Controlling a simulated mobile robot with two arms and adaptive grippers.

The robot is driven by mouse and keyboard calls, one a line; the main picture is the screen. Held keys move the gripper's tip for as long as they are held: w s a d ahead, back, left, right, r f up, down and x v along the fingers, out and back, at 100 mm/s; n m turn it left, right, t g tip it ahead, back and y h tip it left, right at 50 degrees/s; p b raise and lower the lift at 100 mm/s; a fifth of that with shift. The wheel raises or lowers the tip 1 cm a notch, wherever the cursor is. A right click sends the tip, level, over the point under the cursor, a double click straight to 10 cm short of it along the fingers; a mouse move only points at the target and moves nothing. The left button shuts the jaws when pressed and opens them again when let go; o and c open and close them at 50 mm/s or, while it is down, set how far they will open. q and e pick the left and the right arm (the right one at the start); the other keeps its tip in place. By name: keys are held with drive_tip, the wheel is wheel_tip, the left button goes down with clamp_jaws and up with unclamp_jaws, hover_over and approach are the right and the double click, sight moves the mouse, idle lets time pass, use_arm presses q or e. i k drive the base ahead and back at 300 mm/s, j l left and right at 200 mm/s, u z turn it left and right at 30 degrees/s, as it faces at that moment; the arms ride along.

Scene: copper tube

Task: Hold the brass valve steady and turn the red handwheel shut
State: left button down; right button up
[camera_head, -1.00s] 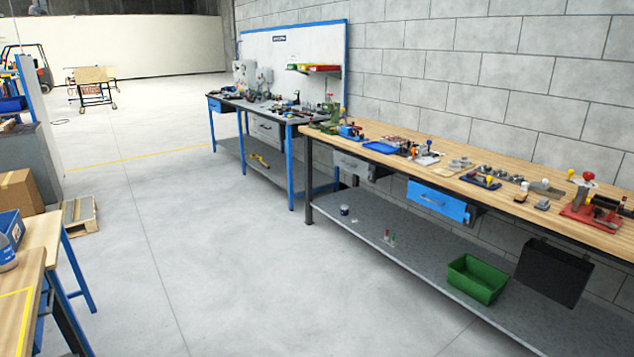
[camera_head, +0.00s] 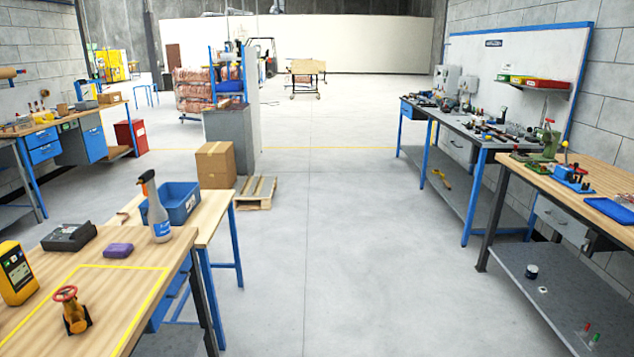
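The brass valve (camera_head: 76,318) stands on a wooden workbench (camera_head: 206,222) at the lower left of the head view. It sits inside a yellow taped outline (camera_head: 150,296). The red handwheel (camera_head: 65,293) is on top of the valve, tilted a little towards the camera. How far the handwheel is turned cannot be told. Neither of my grippers is in view, and nothing touches the valve.
Near the valve are a yellow meter (camera_head: 16,273), a dark box-shaped device (camera_head: 69,237), a purple block (camera_head: 118,250), a spray bottle (camera_head: 158,215) and a blue bin (camera_head: 180,201). Open floor (camera_head: 305,260) runs down the middle. A pallet (camera_head: 256,193) lies behind the bench.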

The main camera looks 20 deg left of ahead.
sight(65, 293)
drive_tip(key=i+u, duration=0.25)
drive_tip(key=u, duration=0.2)
drive_tip(key=i+u, duration=0.25)
drive_tip(key=u, duration=0.15)
drive_tip(key=i+l+u, duration=0.1)
drive_tip(key=i+u, duration=0.15)
drive_tip(key=u, duration=0.2)
drive_tip(key=i+l+u, duration=0.2)
drive_tip(key=u, duration=0.2)
drive_tip(key=i+l+u, duration=0.2)
drive_tip(key=u, duration=0.25)
drive_tip(key=i+l+u, duration=0.15)
drive_tip(key=l+u, duration=0.25)
